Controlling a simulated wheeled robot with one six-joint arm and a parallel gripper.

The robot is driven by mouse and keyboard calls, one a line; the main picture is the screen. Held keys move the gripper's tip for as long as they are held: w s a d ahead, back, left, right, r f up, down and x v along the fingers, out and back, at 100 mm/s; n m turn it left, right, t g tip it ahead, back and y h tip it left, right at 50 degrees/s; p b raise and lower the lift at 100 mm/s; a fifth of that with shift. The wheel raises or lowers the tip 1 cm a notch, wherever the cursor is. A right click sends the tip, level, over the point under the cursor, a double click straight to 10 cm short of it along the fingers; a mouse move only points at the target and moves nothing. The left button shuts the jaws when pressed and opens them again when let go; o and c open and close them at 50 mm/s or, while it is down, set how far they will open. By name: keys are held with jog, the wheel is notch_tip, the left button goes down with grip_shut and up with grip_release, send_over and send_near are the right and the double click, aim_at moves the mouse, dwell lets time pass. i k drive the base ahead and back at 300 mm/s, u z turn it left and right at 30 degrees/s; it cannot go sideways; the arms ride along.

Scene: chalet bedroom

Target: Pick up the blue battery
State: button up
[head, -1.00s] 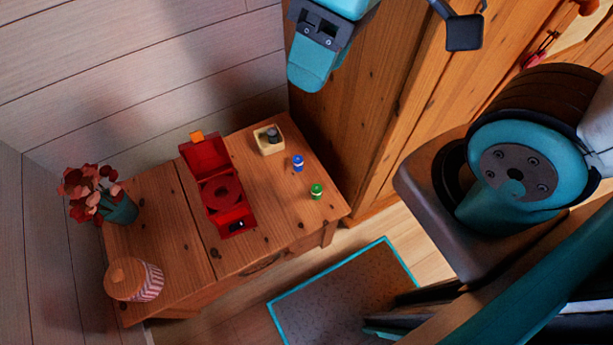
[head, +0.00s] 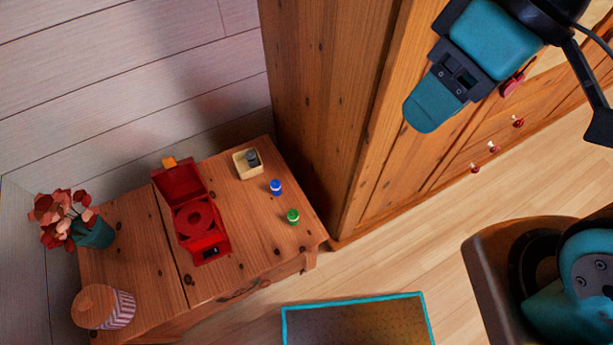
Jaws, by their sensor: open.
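The blue battery (head: 276,187) is a small blue cylinder with a pale band, standing upright on the wooden table (head: 150,231). It is near the table's right side, between a small pale tray and a green battery (head: 293,216). My gripper (head: 500,118) is at the upper right, in front of the wooden wardrobe, well to the right of the table and apart from the battery. It is open and nothing shows between its fingers.
An open red box (head: 196,217) stands left of the battery. The pale tray (head: 240,166) holds a dark cylinder (head: 252,157). A potted plant (head: 92,232) and a lidded striped jar (head: 122,308) are at the left. The wardrobe (head: 325,110) rises close behind the table's right end.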

aim_at(275, 185)
jog(key=z, duration=0.05)
jog(key=k, duration=0.65)
jog(key=u, duration=0.85)
jog(key=i, duration=1)
